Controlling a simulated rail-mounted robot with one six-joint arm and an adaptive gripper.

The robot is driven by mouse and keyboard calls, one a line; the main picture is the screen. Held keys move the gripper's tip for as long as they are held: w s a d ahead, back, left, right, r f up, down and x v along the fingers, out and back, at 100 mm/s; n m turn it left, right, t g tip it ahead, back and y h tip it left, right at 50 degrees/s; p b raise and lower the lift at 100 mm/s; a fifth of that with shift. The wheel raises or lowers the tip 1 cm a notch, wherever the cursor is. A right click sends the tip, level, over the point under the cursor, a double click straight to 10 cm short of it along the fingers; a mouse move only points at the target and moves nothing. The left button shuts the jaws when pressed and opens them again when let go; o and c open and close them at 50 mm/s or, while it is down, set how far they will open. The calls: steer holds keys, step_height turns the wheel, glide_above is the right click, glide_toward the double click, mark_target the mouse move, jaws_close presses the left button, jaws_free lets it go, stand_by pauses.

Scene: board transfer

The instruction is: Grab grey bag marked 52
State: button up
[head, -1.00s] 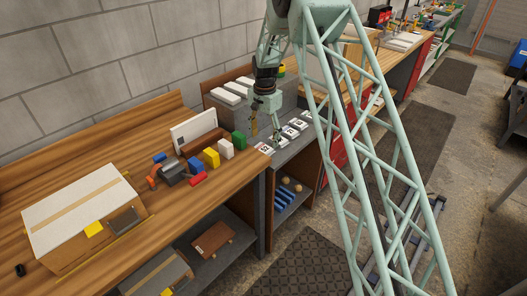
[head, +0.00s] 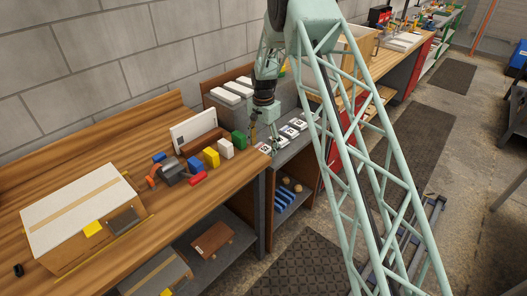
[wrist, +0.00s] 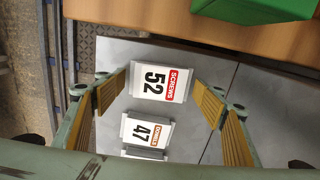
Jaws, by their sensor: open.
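The item marked 52 (wrist: 160,81) shows in the wrist view as a pale-edged piece with a white label reading "SCREWS 52" on a red strip. It lies on the grey worktop between the fingers as seen from above. In the head view a labelled piece (head: 264,148) lies at the near end of the row, its number too small to read. My gripper (wrist: 160,97) is open, its yellow-padded fingers apart to either side, with nothing held. It also shows in the head view (head: 263,135) above the row's near end. I cannot tell its exact height.
A piece marked 47 (wrist: 146,131) lies beside the 52 piece, with another partly hidden beyond. A green block (wrist: 264,10) stands on the wooden bench (wrist: 160,28) at the worktop's edge. Several coloured blocks, including a yellow one (head: 211,157), stand on that bench.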

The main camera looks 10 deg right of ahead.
mark_target(264, 148)
steer(key=shift+c, duration=0.7)
steer(key=c, duration=0.9)
steer(key=shift+r, duration=0.1)
steer(key=shift+r+p, duration=0.45)
steer(key=shift+r, duration=4.5)
